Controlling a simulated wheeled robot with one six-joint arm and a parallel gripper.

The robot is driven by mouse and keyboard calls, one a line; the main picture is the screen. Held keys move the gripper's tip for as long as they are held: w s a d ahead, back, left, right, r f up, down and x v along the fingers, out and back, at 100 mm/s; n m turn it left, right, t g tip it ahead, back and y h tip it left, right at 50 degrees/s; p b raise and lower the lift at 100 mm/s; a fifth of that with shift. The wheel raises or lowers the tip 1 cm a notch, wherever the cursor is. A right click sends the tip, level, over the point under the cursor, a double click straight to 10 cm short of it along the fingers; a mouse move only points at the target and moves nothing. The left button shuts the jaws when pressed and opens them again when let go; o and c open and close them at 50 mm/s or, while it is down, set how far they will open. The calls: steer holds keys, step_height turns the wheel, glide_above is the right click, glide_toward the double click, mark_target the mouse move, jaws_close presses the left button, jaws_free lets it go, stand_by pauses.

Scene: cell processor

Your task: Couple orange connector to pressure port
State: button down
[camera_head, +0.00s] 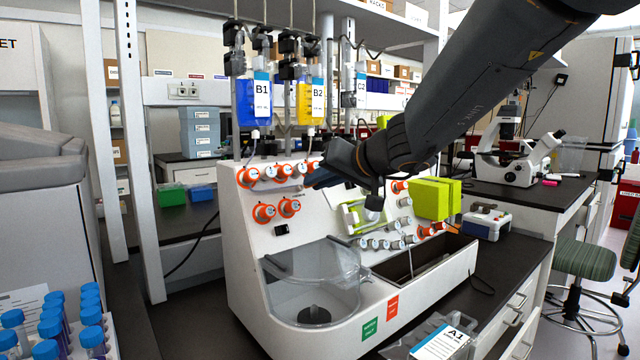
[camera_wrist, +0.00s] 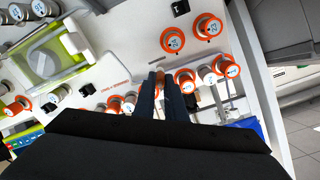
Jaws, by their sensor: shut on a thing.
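My gripper (camera_head: 318,176) is at the upper front panel of the white cell processor (camera_head: 250,225), beside the row of orange-ringed ports. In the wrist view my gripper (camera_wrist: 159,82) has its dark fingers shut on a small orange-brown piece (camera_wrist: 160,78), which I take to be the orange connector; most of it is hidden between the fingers. Orange-ringed ports (camera_wrist: 172,40) lie beyond the fingertips, and another (camera_wrist: 185,77) is just right of them. I cannot tell which one is the pressure port, nor whether the held piece touches it.
Blue (camera_head: 252,103) and yellow (camera_head: 310,103) bags hang above the panel. A clear basin (camera_head: 312,280) is at the panel's lower front. A green block (camera_head: 432,198) stands to the right. Tubes with blue caps (camera_head: 52,320) are at lower left.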

steer(key=shift+b+x, duration=0.9)
steer(key=shift+b, duration=0.3)
stand_by(0.6)
steer(key=c, duration=1.7)
jaws_free()
steer(key=shift+c, duration=0.2)
steer(key=v, duration=0.7)
steer(key=shift+s+d, duration=0.25)
steer(key=shift+s, duration=0.05)
steer(key=shift+r, duration=0.15)
